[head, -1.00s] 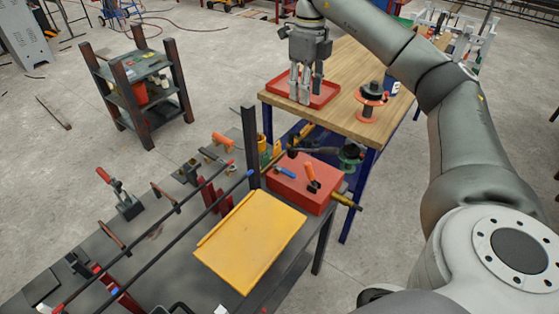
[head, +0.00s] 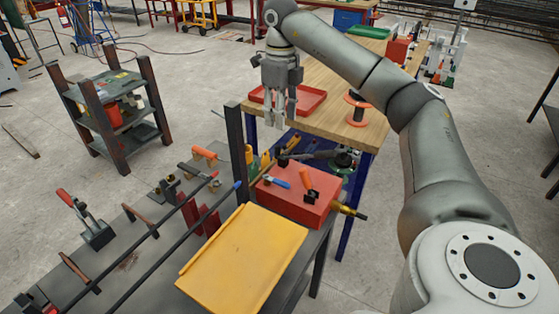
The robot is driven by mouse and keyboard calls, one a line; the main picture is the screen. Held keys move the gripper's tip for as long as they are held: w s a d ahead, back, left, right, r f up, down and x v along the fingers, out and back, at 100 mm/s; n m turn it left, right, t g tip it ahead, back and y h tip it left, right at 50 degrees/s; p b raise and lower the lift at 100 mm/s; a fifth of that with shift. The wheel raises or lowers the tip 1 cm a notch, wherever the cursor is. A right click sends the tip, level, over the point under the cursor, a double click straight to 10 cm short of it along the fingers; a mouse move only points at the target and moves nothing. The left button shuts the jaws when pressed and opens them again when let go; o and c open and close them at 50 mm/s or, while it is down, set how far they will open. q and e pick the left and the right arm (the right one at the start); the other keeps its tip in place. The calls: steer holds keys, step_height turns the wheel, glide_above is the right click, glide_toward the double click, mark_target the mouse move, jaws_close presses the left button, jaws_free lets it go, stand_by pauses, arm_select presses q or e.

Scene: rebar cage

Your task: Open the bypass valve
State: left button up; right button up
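A red box (head: 295,204) sits at the end of the dark workbench. A small blue-handled part (head: 277,182) and an orange-handled part (head: 306,180) are on its top, and a brass-coloured rod (head: 349,211) sticks out at its right side. I cannot tell which part is the bypass valve. My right gripper (head: 281,117) points down in front of the red tray, beyond and above the red box. Its fingers look apart, with nothing seen between them. My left gripper is not in view.
A yellow tray (head: 244,262) lies in front of the box. The wooden table (head: 335,84) behind holds a red tray (head: 312,103) and a red-flanged spool (head: 357,106).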

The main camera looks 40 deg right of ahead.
steer(key=b, duration=0.9)
glide_above(281, 183)
step_height(281, 183, down, 11)
step_height(281, 183, down, 10)
steer(key=shift+w+f, duration=0.1)
steer(key=shift+f, duration=0.1)
steer(key=shift+c, duration=0.5)
jaws_close()
